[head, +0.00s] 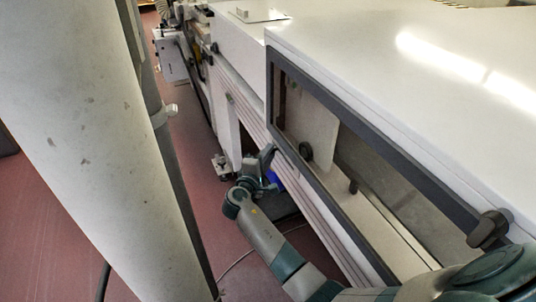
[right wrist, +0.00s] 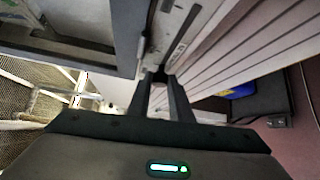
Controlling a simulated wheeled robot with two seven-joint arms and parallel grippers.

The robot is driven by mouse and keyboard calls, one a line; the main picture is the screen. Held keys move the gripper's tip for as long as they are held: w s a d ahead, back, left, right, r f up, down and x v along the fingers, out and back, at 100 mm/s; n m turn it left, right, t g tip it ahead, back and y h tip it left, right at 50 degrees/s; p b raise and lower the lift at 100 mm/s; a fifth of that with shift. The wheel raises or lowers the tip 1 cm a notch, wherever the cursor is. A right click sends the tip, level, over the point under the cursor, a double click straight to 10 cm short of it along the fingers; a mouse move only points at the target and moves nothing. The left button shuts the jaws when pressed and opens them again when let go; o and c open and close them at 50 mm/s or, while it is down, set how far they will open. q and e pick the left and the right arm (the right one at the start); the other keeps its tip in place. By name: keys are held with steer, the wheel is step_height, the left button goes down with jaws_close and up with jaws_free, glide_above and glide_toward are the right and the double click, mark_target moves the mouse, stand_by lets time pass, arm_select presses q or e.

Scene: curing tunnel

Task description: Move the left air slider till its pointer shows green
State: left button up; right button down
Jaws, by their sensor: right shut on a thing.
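My right gripper (right wrist: 162,80) shows in the right wrist view, its two dark fingers close together at the edge of a white machine panel (right wrist: 190,20). It is shut on a small dark piece (right wrist: 160,76), which looks like the knob of an air slider; the fingers hide most of it. A dark slot (right wrist: 182,50) runs up the panel just beyond the fingertips. No pointer or green mark can be made out on the panel. In the head view my right gripper (head: 266,165) is beside the machine's ribbed side, small and partly hidden by its own wrist. My left gripper is out of view.
The long white machine (head: 400,50) has a dark-framed window (head: 310,130) with a dark handle (head: 488,228) at its near end. A thick pale column (head: 90,120) stands at left. Reddish floor lies between. A blue object (right wrist: 240,91) is below the machine.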

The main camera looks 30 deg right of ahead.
steer(key=s+p, duration=0.1)
steer(key=s, duration=0.2)
steer(key=shift+a, duration=0.1)
steer(key=shift+s, duration=0.2)
steer(key=c, duration=1.6)
jaws_free()
steer(key=shift+a, duration=0.1)
